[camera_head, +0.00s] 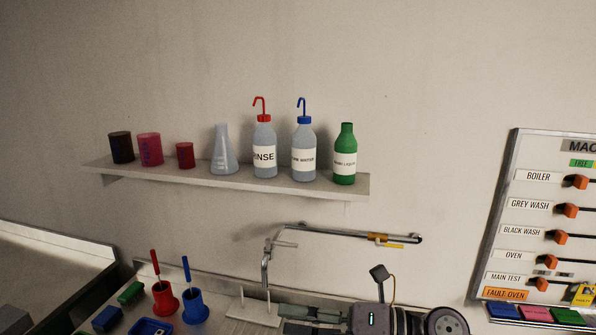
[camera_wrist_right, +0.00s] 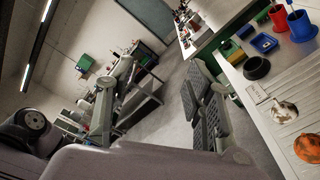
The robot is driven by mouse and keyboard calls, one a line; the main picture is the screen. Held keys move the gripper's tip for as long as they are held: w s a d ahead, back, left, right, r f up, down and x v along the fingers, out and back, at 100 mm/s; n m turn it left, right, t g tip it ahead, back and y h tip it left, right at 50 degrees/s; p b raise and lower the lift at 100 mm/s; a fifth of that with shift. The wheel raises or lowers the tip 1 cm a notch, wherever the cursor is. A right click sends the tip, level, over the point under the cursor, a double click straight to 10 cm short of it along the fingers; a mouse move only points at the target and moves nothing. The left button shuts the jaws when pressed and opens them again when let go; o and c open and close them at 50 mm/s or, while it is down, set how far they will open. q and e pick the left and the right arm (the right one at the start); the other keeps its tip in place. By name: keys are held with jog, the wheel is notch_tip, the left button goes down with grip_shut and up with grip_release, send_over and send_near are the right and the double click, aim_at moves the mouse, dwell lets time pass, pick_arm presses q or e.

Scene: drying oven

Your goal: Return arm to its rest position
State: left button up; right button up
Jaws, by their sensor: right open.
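My right gripper (camera_head: 290,319) shows at the bottom of the head view, cut off by the lower edge, with its fingers pointing left. My right wrist and arm lie to its right. In the right wrist view the same gripper (camera_wrist_right: 203,98) has its two dark padded fingers apart, with nothing seen between them. It is in the air beside the white bench (camera_wrist_right: 262,112). My left gripper cannot be made out.
A wall shelf (camera_head: 250,186) holds cups, a flask and bottles. Red (camera_head: 165,300) and blue (camera_head: 195,307) holders stand left. A switch panel (camera_head: 530,215) is at right.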

jog(key=w+d+r+m+t+h, duration=0.2)
jog(key=d+m+t, duration=0.2)
jog(key=m+t, duration=0.4)
jog(key=w+d+r+m+t+h, duration=0.2)
jog(key=d+m+t, duration=0.1)
jog(key=m+t, duration=0.55)
jog(key=d+f+m+h, duration=0.6)
jog(key=d+m+h, duration=0.15)
jog(key=m, duration=0.35)
jog(key=s+d+f+m+g+h, duration=0.3)
jog(key=f+m, duration=0.1)
jog(key=f, duration=0.3)
jog(key=s+d+f+m+g+h, duration=0.3)
jog(key=f+g+h, duration=0.1)
jog(key=f, duration=0.3)
jog(key=s+f+m+g+y, duration=0.1)
jog(key=s+f+m+g, duration=0.1)
jog(key=s+f+g, duration=0.6)
jog(key=s+f+m+g, duration=0.1)
jog(key=s+f, duration=0.4)
jog(key=s, duration=0.7)
notch_tip(320, 180, down, 33)
jog(key=s+g+b, duration=0.2)
jog(key=b, duration=0.5)
jog(key=s+d+f+b, duration=0.3)
jog(key=s+f+b, duration=0.1)
jog(key=s+f, duration=1.2)
notch_tip(320, 180, down, 5)
jog(key=shift+s+r+g, duration=0.2)
jog(key=shift+g, duration=0.25)
